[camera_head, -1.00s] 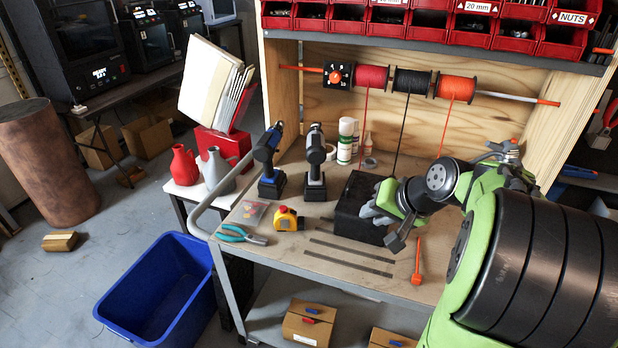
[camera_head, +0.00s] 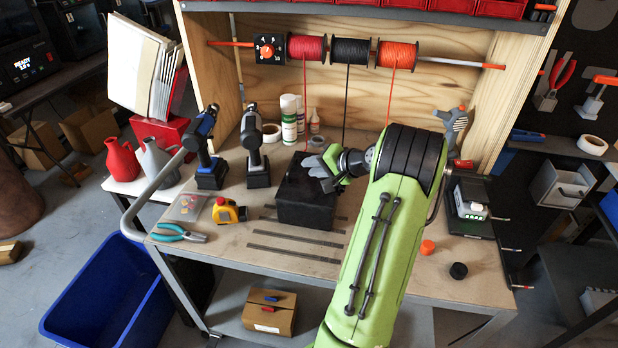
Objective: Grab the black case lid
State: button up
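A black case (camera_head: 304,212) stands on the wooden bench top, left of my arm. Its dark top, where the lid (camera_head: 292,188) appears to be, looks closed. The seam between lid and body is too dark to make out. My gripper (camera_head: 321,170) is over the back right part of the case top, with its grey fingers pointing left. The fingers overlap the case in this view, so I cannot tell whether they touch it. The gap between the fingers is not clear.
Two drills (camera_head: 251,146) stand left of the case. Filament spools (camera_head: 350,51) hang behind. An orange cap (camera_head: 428,247) and a black cap (camera_head: 458,270) lie at right. A blue bin (camera_head: 100,300) stands on the floor.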

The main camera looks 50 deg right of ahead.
aim_at(291, 169)
jog(key=b+x, duration=0.1)
jog(key=x, duration=0.7)
jog(key=shift+w+a, duration=0.1)
jog(key=shift+a, duration=0.1)
jog(key=shift+c, duration=0.5)
grip_shut()
